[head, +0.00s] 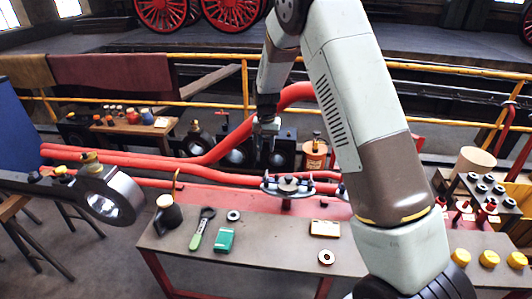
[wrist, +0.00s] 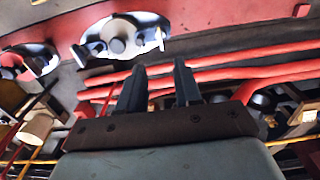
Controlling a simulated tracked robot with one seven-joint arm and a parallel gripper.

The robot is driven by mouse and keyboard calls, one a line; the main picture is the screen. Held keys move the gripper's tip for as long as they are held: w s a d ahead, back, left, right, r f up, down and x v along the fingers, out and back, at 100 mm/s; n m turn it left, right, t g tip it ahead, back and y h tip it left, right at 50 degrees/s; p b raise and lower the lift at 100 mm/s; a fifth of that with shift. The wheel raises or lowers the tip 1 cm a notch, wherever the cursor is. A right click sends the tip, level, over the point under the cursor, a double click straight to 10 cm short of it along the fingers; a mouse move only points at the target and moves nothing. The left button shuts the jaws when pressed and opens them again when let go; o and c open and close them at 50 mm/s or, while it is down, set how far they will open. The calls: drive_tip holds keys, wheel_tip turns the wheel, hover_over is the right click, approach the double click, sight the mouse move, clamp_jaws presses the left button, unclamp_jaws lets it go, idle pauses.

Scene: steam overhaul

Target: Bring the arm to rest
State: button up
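My gripper (wrist: 160,78) shows in the wrist view with its two dark fingers apart and nothing between them. In the head view my arm reaches up from the lower right and bends down, so that my gripper (head: 265,130) hangs beyond the back of the workbench (head: 275,250), near the red pipes (head: 215,150). Its fingertips are hard to make out there. A round fixture with pale clamps (head: 287,186) stands at the bench's back edge, in front of my gripper in the picture; it also shows in the wrist view (wrist: 117,45).
An orange tin (head: 315,155) stands behind. Yellow rails (head: 245,90) run across the back. Yellow-capped pieces (head: 489,258) sit at right.

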drive_tip(key=shift+r, duration=0.25)
drive_tip(key=s+d+r+t, duration=0.1)
drive_tip(key=s+d+r, duration=0.35)
drive_tip(key=r, duration=0.35)
drive_tip(key=s+d+r+n+t+y, duration=0.1)
drive_tip(key=s+d+r, duration=0.2)
drive_tip(key=s+r, duration=0.35)
drive_tip(key=s+d+r, duration=0.4)
drive_tip(key=r, duration=0.5)
drive_tip(key=s+d+r+t, duration=0.1)
drive_tip(key=s+d+r, duration=0.2)
drive_tip(key=s, duration=0.9)
drive_tip(key=s+d+r+n+t+h, duration=0.1)
drive_tip(key=s+d+r+t, duration=0.1)
drive_tip(key=s, duration=1)
drive_tip(key=shift+s+d+r+t, duration=0.35)
drive_tip(key=shift+d+r, duration=0.25)
drive_tip(key=shift+d, duration=0.5)
